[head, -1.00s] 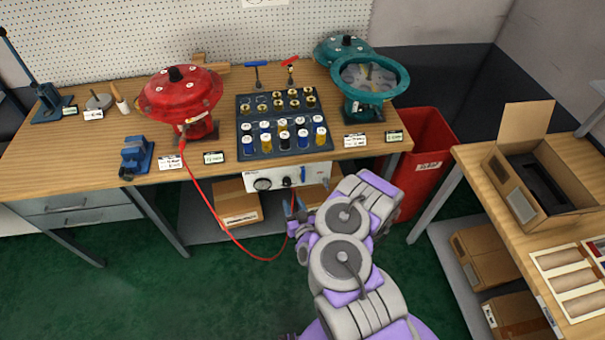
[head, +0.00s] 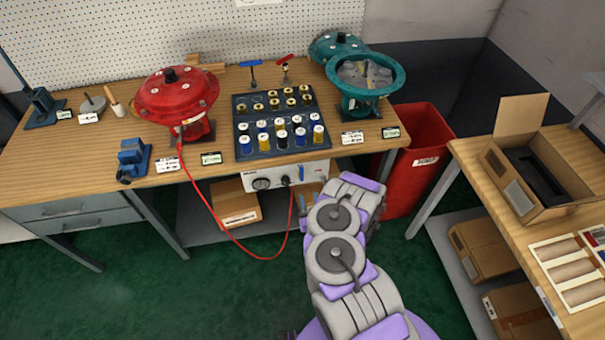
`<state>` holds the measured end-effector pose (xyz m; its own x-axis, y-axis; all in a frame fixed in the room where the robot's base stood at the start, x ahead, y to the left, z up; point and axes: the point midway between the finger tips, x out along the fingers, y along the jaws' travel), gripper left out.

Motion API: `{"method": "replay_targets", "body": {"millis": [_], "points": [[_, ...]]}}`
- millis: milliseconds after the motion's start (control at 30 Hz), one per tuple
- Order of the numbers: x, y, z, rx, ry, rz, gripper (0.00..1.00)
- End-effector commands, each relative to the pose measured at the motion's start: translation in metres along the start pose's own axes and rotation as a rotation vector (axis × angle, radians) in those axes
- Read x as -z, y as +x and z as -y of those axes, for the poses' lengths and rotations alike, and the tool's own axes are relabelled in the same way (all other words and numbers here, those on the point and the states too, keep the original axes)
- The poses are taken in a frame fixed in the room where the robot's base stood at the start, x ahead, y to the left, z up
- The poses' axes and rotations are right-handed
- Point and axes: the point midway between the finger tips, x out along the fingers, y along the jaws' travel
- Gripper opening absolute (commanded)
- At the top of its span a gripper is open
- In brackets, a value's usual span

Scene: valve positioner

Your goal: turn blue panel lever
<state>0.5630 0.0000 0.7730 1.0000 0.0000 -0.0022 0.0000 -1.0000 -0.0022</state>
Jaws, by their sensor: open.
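The white control panel (head: 272,178) hangs under the front edge of the workbench. It carries a round gauge (head: 261,184), a dark knob or fitting near its middle (head: 286,181), and a small upright blue lever (head: 302,173) towards the right. A red hose (head: 226,240) runs from the red actuator, loops below the bench and rises to the panel near the dark fitting; the exact joint is too small to tell. My grey and purple arm reaches up to just right of the panel. My gripper's fingers are hidden behind the arm, so their distance from the lever cannot be seen.
The red actuator (head: 178,95), a tray of valve parts (head: 280,150) and the teal actuator (head: 365,85) stand on the bench (head: 60,170). A red bin (head: 425,150) is right of my arm. A side table (head: 480,165) holds an open carton. Green floor is clear at left.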

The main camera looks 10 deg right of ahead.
Motion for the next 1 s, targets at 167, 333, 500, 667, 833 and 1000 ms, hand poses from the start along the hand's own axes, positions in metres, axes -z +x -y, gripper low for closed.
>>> {"method": "replay_targets", "body": {"millis": [167,333,500,667,833,1000], "points": [[0.000,0.014,0.001,0.002,0.001,-0.001,0.43],[-0.001,0.024,0.001,0.003,0.001,0.001,0.43],[0.000,0.034,0.000,0.001,-0.001,-0.001,0.43],[-0.001,0.049,0.000,0.004,-0.003,-0.002,0.43],[0.001,0.063,0.000,0.003,-0.003,-0.006,0.43],[0.000,0.085,0.001,0.002,-0.004,-0.006,0.43]]}}
